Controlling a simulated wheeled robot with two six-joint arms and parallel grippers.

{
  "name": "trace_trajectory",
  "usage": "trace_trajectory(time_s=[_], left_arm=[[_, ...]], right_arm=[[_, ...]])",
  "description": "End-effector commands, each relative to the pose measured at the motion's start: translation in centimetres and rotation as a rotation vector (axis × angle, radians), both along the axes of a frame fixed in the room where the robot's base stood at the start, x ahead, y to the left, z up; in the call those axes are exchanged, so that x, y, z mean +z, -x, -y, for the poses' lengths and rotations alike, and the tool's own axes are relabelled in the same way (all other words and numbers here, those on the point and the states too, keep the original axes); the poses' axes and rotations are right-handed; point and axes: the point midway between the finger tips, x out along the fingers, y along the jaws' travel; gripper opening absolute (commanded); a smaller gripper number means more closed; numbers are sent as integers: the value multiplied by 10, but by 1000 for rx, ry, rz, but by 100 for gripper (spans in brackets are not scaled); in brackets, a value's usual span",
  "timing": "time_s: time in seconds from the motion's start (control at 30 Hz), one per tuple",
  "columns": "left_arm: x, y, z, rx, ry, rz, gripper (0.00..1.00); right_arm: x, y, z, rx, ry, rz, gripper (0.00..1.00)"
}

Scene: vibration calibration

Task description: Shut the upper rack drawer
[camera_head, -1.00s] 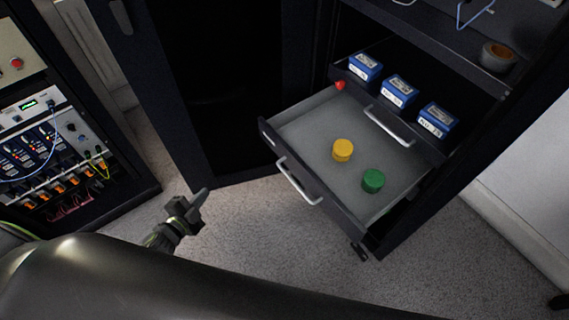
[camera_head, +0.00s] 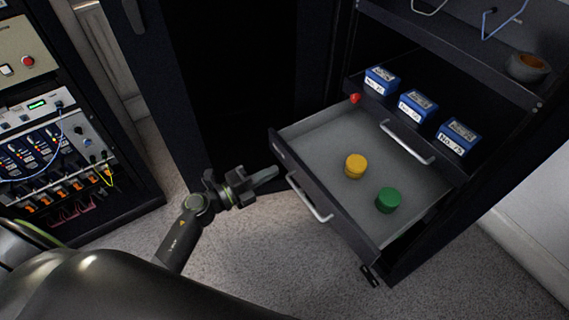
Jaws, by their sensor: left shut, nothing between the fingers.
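The dark rack holds a pulled-out drawer (camera_head: 323,138) with a grey floor and a silver bar handle (camera_head: 309,198). A yellow cylinder (camera_head: 355,166) and a green cylinder (camera_head: 389,200) stand in it. Above and behind it is a dark front with a second handle (camera_head: 407,142); blue boxes (camera_head: 417,106) stand behind that front. How far this upper part is out, I cannot tell. My left gripper (camera_head: 272,173) is shut and empty, just left of the pulled-out drawer's front, near the handle's upper end. Whether it touches is unclear. My right gripper is not in view.
A red knob (camera_head: 355,98) sits at the left end of the upper front. A shelf above holds a brown round object (camera_head: 527,67). A dark cabinet door stands left of the rack. An equipment rack (camera_head: 60,150) stands far left. Carpet (camera_head: 270,250) below is clear.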

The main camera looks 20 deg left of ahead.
Motion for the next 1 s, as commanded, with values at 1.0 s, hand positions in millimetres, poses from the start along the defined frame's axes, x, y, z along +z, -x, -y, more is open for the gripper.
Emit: trace_trajectory(time_s=[1.0], left_arm=[[1, -51, 40, 0, 2, 1, 0]], right_arm=[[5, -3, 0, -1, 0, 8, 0]])
